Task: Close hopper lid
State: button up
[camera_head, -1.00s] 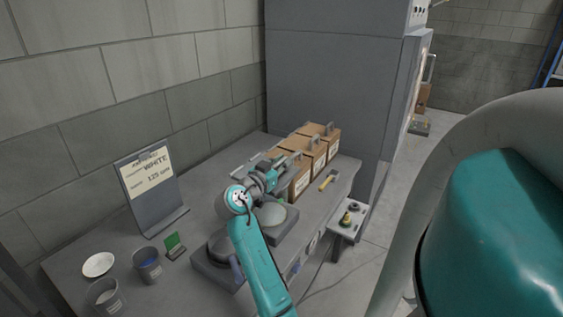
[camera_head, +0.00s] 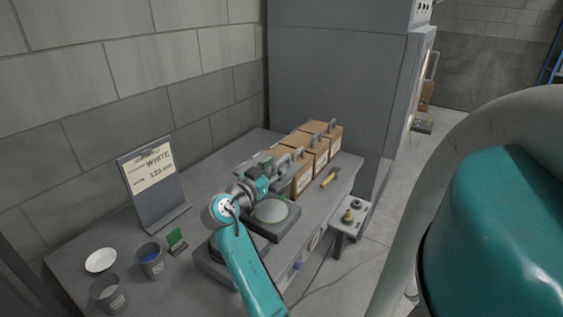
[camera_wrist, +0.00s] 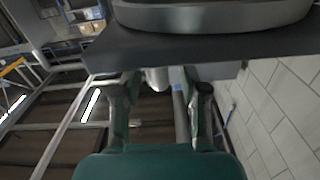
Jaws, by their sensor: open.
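Three brown box-like hoppers stand in a row at the back right of the bench: the nearest (camera_head: 301,183), the middle (camera_head: 314,162) and the far one (camera_head: 333,142). Grey handles show on top of the farther two. A flat grey panel (camera_head: 252,163) shows left of the nearest hopper; I cannot tell whether it is its raised lid. My gripper (camera_head: 288,162) is at the nearest hopper's top and partly hides it. In the wrist view my gripper (camera_wrist: 158,92) is open, its fingers apart. A pale rounded thing (camera_wrist: 157,80) shows between them; contact is unclear.
A scale with a round plate (camera_head: 271,211) sits under my forearm. A yellow-handled tool (camera_head: 330,178) lies right of the hoppers. A sign stand (camera_head: 154,185), two cups (camera_head: 149,260) and a white dish (camera_head: 100,260) are at left. A tall grey cabinet (camera_head: 335,80) stands behind.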

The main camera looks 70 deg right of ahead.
jog(key=v, duration=0.6)
jog(key=shift+a, duration=0.4)
